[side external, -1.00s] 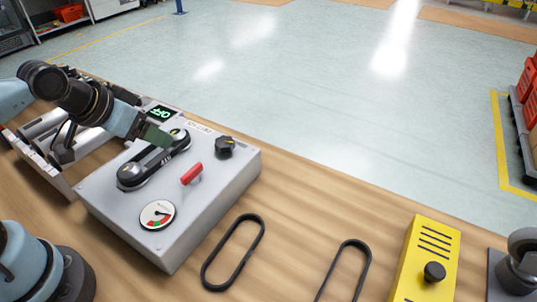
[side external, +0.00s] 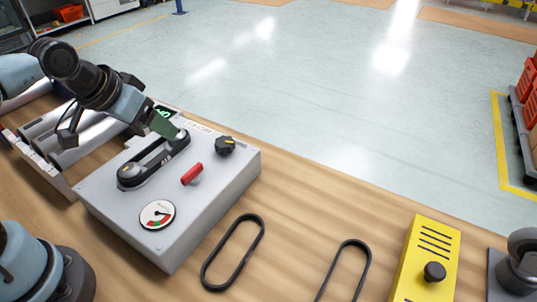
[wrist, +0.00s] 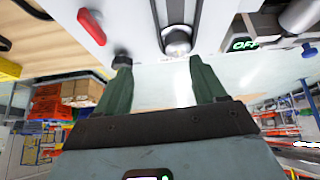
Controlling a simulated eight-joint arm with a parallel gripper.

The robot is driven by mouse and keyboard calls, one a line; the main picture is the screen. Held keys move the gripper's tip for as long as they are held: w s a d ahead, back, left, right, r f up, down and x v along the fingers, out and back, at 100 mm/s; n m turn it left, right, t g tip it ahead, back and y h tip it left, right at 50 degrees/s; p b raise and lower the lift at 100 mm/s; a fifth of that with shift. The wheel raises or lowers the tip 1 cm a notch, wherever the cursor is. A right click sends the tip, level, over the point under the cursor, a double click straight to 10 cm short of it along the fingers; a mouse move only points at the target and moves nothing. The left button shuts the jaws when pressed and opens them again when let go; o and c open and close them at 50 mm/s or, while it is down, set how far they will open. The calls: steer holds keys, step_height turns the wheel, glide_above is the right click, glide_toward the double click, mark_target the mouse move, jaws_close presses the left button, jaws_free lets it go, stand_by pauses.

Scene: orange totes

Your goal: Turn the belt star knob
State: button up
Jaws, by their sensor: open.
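A grey machine box (side external: 115,215) on the bench carries a black belt (side external: 155,165) around two pulleys. A black knob (side external: 225,146) with a yellowish mark sits on the box top, right of the belt; it also shows in the wrist view (wrist: 122,60). Its exact shape is too small to tell. My gripper (side external: 172,131) hovers at the far pulley end of the belt, left of the knob. In the wrist view my gripper (wrist: 160,68) has its green fingers wide apart and empty, with the bright pulley (wrist: 177,42) beyond the gap.
A red handle (side external: 192,174) and a round gauge (side external: 157,214) are on the box. Two loose black belts (side external: 207,268) (side external: 335,268) and a yellow box (side external: 412,265) with a black button lie to the right on the wooden bench.

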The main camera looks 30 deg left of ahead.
steer(key=w+d+r+n+g, duration=0.2)
steer(key=w+d+r+g, duration=0.1)
steer(key=w+d+r, duration=0.15)
steer(key=r+n+g, duration=0.1)
steer(key=n+g, duration=0.1)
steer(key=g, duration=0.1)
glide_above(224, 141)
step_height(224, 141, down, 12)
steer(key=shift+r, duration=0.1)
stand_by(0.4)
steer(key=c, duration=1)
steer(key=shift+m, duration=0.3)
